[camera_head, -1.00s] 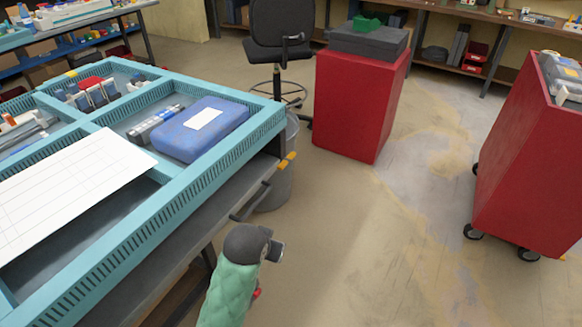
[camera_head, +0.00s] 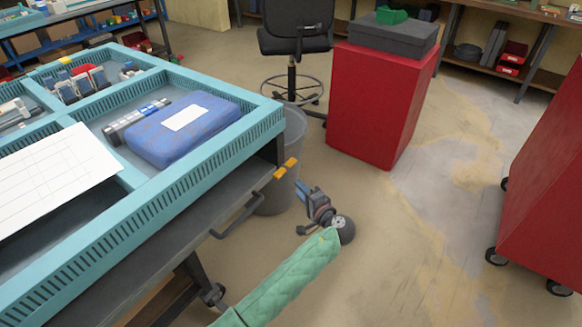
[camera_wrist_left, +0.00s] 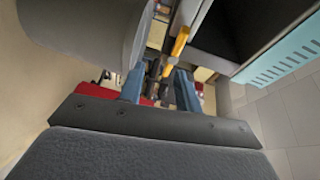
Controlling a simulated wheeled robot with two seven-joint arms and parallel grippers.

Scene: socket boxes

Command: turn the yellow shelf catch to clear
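The yellow shelf catch (camera_head: 286,168) is at the right front corner of the grey shelf (camera_head: 165,240) under the turquoise tray. In the left wrist view the yellow catch (camera_wrist_left: 180,40) shows ahead, just above the fingers. My left gripper (camera_head: 302,188) is just right of the catch and a little below it in the head view, apart from it as far as I can see. Its two blue fingers are spread in the left wrist view (camera_wrist_left: 159,84), with nothing held between them. My right gripper is in neither view.
A grey bin (camera_head: 290,135) stands behind the catch, close to my left gripper. The turquoise tray (camera_head: 235,150) above the shelf holds a blue case (camera_head: 180,140). A black handle (camera_head: 238,215) juts from the shelf front.

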